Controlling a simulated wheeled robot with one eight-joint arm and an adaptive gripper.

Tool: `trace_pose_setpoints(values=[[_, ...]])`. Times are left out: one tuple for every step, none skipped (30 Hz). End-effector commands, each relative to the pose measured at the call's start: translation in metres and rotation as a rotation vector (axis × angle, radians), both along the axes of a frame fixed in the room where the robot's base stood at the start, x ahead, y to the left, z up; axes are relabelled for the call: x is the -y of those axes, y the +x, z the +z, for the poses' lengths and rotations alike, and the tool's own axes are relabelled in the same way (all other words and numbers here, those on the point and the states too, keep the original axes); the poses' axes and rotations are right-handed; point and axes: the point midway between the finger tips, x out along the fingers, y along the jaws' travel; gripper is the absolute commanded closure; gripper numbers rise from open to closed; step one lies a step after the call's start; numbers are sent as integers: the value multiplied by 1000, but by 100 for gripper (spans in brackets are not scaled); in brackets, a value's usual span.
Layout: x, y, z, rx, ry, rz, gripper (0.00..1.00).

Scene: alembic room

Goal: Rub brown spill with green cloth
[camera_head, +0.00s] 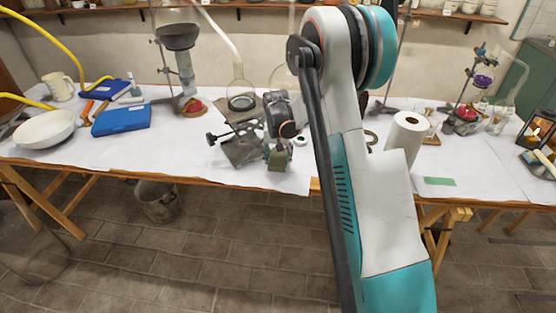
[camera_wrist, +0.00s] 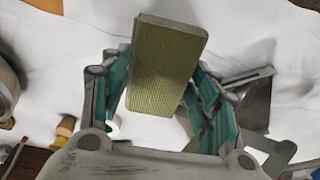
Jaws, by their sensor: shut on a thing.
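My gripper (camera_head: 279,157) hangs over the front middle of the white-covered table in the head view. It is shut on an olive-green, woven-textured rectangular piece (camera_wrist: 168,62), which looks like the green cloth, folded thick. In the wrist view this cloth stands out between the teal finger pads. The head view is too small to tell whether the cloth touches the table. No brown spill can be made out in either view; my arm and gripper hide part of the table.
A grey metal stand (camera_head: 243,151) is close at the gripper's left. A paper roll (camera_head: 404,138) and a flat green patch (camera_head: 438,181) are to the right of my arm. A blue case (camera_head: 122,120) and a white bowl (camera_head: 44,129) are at left. The front left table is clear.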

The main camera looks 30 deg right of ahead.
Motion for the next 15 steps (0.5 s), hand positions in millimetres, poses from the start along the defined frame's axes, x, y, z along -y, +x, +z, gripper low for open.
trace_pose_setpoints(values=[[0,0,7,0,0,1,74],[0,0,10,0,0,1,74],[0,0,14,0,0,1,74],[0,0,16,0,0,2,74],[0,0,19,0,0,2,74],[0,0,23,0,0,2,74],[1,0,25,0,0,3,74],[1,0,28,0,0,3,74],[1,0,32,0,0,3,74],[1,0,34,0,0,4,74],[1,0,37,0,0,4,74],[1,0,40,0,0,4,74],[1,0,42,0,0,5,74],[1,0,44,0,0,5,74],[1,0,45,0,0,5,74]])
